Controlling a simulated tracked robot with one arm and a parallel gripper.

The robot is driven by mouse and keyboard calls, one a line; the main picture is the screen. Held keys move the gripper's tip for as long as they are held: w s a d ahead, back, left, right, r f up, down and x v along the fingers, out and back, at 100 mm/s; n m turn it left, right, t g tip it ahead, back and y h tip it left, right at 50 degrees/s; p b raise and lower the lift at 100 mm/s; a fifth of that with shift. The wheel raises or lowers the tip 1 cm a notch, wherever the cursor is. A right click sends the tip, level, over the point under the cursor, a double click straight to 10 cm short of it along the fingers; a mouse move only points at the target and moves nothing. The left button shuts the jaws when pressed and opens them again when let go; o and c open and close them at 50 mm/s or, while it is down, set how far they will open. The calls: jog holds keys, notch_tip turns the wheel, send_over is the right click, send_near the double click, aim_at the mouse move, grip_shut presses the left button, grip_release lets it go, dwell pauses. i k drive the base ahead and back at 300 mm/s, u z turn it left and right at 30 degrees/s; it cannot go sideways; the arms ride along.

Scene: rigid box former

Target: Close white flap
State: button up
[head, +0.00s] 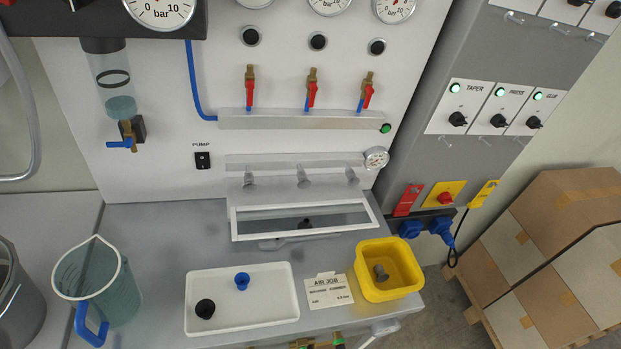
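The white flap (372,212) is a white rectangular frame around a grey, see-through-looking middle. It sits low on the white panel, at the back of the grey bench. A small dark round thing shows within the frame, and a grey bar lies just below its front edge. I cannot tell for sure how far the flap stands open. My gripper does not show in the head view.
A white tray (240,321) with a blue and a black fitting, a small card (328,290) and a yellow bin (362,284) stand in front of the flap. A clear jug (105,285) stands at left. Cardboard boxes (570,215) are at right.

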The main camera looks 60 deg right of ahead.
aim_at(304, 228)
jog(key=z, duration=0.05)
jog(key=k, duration=0.2)
jog(key=z, duration=0.3)
jog(key=i, duration=0.35)
jog(key=z, duration=0.75)
jog(key=k, duration=0.25)
